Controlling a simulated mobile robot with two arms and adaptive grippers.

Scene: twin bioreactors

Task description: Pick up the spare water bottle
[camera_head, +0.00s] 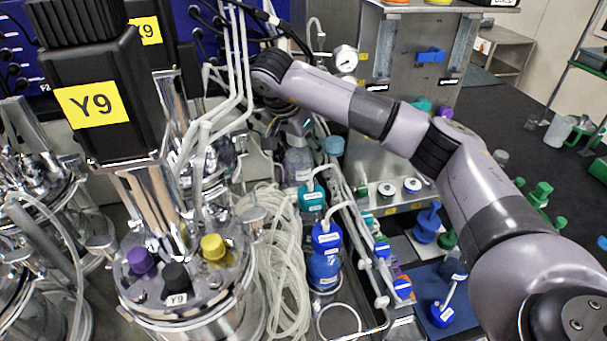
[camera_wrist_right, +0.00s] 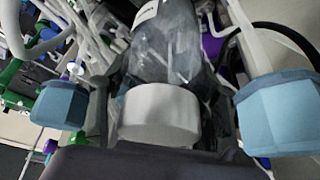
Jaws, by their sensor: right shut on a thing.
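The water bottle is a clear bottle with a white cap. In the wrist view the bottle (camera_wrist_right: 165,45) shows with its cap (camera_wrist_right: 160,112) close to the camera. My right gripper (camera_wrist_right: 165,118) has dark fingers on both sides of the cap and is shut on the bottle. In the head view my right gripper (camera_head: 297,128) is over the clear bottle (camera_head: 298,163), among tubing; the cap and fingertips are hard to make out there. I cannot tell whether the bottle touches its support. My left gripper is not in view.
Light-blue caps (camera_wrist_right: 285,110) (camera_wrist_right: 60,105) flank the gripper closely in the wrist view. Teal (camera_head: 312,195) and blue (camera_head: 325,240) bottles stand nearer in the head view. Coiled clear tubing (camera_head: 275,265) and a steel reactor labelled Y9 (camera_head: 190,300) are at left.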

